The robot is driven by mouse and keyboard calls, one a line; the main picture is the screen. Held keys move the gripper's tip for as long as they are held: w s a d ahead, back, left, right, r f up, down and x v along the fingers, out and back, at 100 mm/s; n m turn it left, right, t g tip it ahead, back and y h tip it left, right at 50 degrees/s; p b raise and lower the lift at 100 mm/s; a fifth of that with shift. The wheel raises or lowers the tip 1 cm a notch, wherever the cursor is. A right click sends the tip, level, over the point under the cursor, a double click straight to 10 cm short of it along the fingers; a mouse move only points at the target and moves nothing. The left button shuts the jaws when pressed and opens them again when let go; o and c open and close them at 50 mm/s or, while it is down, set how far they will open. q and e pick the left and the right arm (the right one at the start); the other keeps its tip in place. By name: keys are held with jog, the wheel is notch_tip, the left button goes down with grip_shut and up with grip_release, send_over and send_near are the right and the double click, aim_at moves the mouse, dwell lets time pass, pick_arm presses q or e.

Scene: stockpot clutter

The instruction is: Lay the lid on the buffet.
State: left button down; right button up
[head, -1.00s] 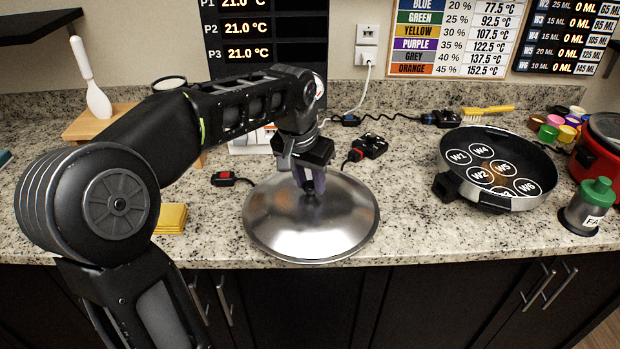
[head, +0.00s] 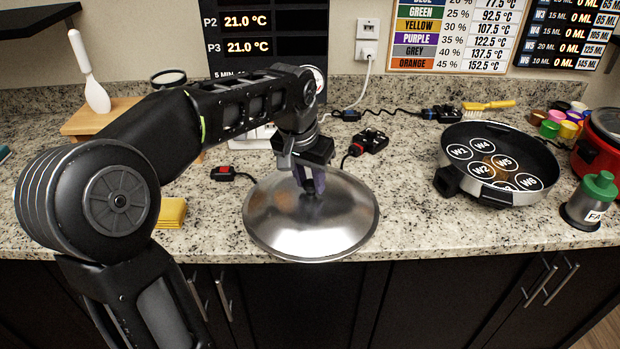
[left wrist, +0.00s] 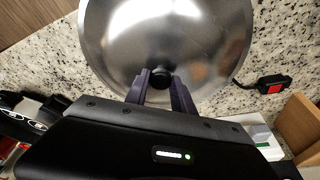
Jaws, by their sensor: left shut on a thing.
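The lid (head: 345,215) is a wide, shiny silver dome with a dark knob, over the front of the granite counter. My left gripper (head: 309,190) is shut on its knob from above; the left wrist view shows both fingers (left wrist: 161,88) around the knob and the lid (left wrist: 200,45) spread out beyond them. The lid looks about level; I cannot tell how far its underside is from the counter. My right gripper is not in view.
A grey bottle with green cap (head: 592,202) and a red cooker (head: 590,158) stand right of the pan. Black plugs (head: 369,141) and cables lie behind the lid. Yellow sponges (head: 172,212) lie left. Counter (head: 415,215) between lid and pan is mostly clear.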

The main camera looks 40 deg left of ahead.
aim_at(305, 201)
pick_arm(q)
jog(key=shift+f, duration=0.15)
jog(key=c, duration=1)
grip_release()
jog(key=shift+f, duration=0.1)
jog(key=v, duration=0.8)
